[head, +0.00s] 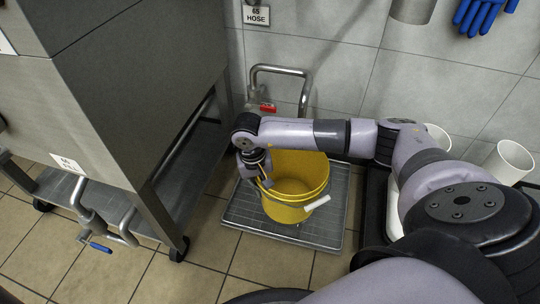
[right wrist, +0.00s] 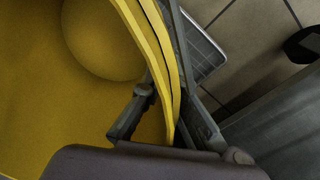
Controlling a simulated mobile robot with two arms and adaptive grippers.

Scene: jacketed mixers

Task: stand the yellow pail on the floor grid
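The yellow pail (head: 290,190) stands upright on the metal floor grid (head: 240,222), its base within the grid's edges. Its white handle grip (head: 316,203) hangs at the front right. My right gripper (head: 256,180) is at the pail's left rim, pointing down. In the right wrist view its fingers (right wrist: 165,115) straddle the rim of the pail (right wrist: 45,90), one inside and one outside. They look spread, with a gap between the inner finger and the wall. My left gripper is not in view.
A steel cabinet on castors (head: 140,100) stands close on the left, with a blue-handled valve (head: 98,246) low at its front. A bent pipe with a red tap (head: 267,107) is behind the grid. White containers (head: 508,162) stand at the right. Tiled floor lies in front.

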